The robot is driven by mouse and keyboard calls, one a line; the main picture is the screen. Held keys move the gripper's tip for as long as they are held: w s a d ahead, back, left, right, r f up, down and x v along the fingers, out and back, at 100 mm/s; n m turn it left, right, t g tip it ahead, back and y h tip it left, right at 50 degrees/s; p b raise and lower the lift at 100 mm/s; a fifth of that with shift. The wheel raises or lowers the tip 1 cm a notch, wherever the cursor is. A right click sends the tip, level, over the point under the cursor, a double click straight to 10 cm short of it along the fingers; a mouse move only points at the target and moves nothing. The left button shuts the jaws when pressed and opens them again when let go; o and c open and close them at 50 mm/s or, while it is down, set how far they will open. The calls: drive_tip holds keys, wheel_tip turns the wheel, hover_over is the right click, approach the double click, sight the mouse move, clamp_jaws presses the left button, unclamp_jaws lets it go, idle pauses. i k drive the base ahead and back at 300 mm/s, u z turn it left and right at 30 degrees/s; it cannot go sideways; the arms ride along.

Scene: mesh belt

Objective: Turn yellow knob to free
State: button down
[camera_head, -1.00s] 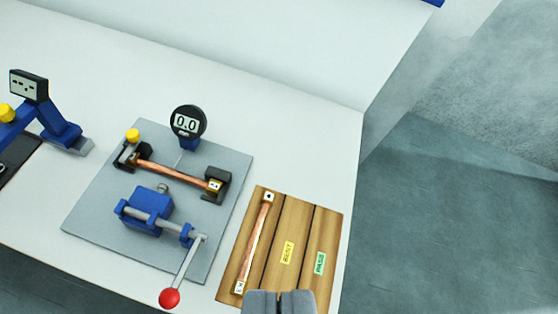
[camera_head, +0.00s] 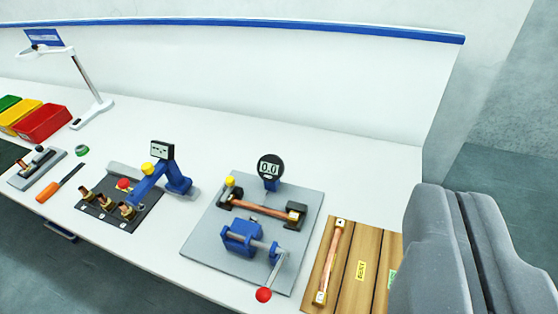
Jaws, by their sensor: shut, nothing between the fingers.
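One yellow knob (camera_head: 229,180) sits at the left end of the fixture on the grey plate (camera_head: 208,236), where a copper tube (camera_head: 262,209) lies in black holders. Another yellow knob (camera_head: 146,167) is on the blue arm device (camera_head: 160,181) with a small display, to the left. I cannot tell from the picture which one the task means, nor how either is set. My gripper (camera_head: 452,200) looms large at the right, shut and empty, apart from both knobs. It hides the right part of the wooden board.
A dial reading 0.0 (camera_head: 269,167) stands behind the fixture. A blue clamp has a red-balled lever (camera_head: 264,294) in front. The wooden board (camera_head: 350,285) holds another tube. A screwdriver (camera_head: 47,192), coloured bins (camera_head: 43,124) and a lamp stand (camera_head: 90,96) are left.

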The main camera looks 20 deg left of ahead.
sight(229, 180)
drive_tip(key=k, duration=1.15)
drive_tip(key=u, duration=0.65)
drive_tip(key=i, duration=1.85)
drive_tip(key=z, duration=0.1)
